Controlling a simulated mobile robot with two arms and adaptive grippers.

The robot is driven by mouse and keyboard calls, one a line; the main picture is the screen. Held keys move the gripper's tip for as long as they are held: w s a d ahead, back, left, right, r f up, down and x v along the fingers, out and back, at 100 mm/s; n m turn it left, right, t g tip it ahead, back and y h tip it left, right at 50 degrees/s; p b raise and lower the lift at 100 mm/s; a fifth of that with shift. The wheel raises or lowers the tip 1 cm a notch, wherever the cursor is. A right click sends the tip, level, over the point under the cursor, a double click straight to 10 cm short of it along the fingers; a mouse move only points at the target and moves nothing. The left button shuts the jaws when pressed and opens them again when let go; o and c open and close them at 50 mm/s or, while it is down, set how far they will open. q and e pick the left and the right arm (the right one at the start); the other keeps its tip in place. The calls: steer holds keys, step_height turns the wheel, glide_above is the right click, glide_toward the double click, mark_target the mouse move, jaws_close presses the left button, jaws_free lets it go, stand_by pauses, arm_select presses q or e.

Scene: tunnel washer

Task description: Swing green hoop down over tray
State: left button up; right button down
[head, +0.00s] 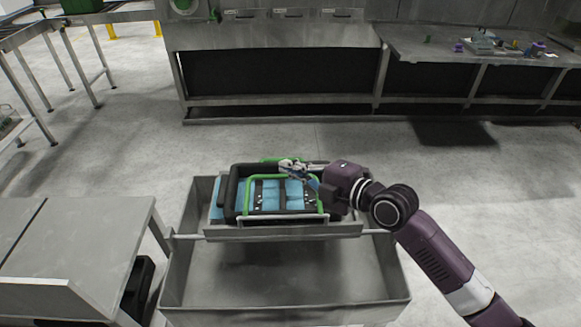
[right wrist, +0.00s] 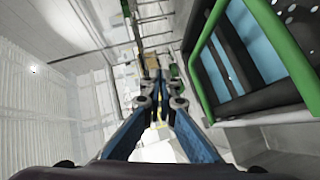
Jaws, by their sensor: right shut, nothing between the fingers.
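The tray (head: 218,229) sits across the far part of a grey bin and holds blue items (head: 269,197) with dark straps. A green hoop (head: 248,190) shows over the tray's contents, its right part partly hidden by my right gripper. My right gripper (head: 288,166) is shut and empty above the far edge of the tray, by the hoop's far side. In the right wrist view the green hoop (right wrist: 278,42) is right of my shut fingers (right wrist: 160,88), with a gap between them. I cannot tell how far the hoop is tilted. My left gripper is not in view.
A thick black bar (head: 229,193) frames the tray's left side. The grey bin (head: 285,287) has an empty near part. A metal table (head: 92,235) stands at the left. Steel counters (head: 275,38) line the back, with small objects at the right. The floor between is clear.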

mark_target(279, 176)
steer(key=w+f+m+g+b, duration=0.1)
steer(key=f, duration=0.1)
steer(key=w+f+m+g+h+b, duration=0.1)
steer(key=f+g, duration=0.1)
steer(key=w+f+m+g+b, duration=0.1)
steer(key=w, duration=0.1)
steer(key=shift+f+g+h, duration=0.3)
steer(key=shift+f, duration=0.1)
steer(key=shift+w+f+b, duration=0.1)
steer(key=shift+f+b, duration=0.25)
steer(key=shift+b, duration=0.3)
stand_by(0.4)
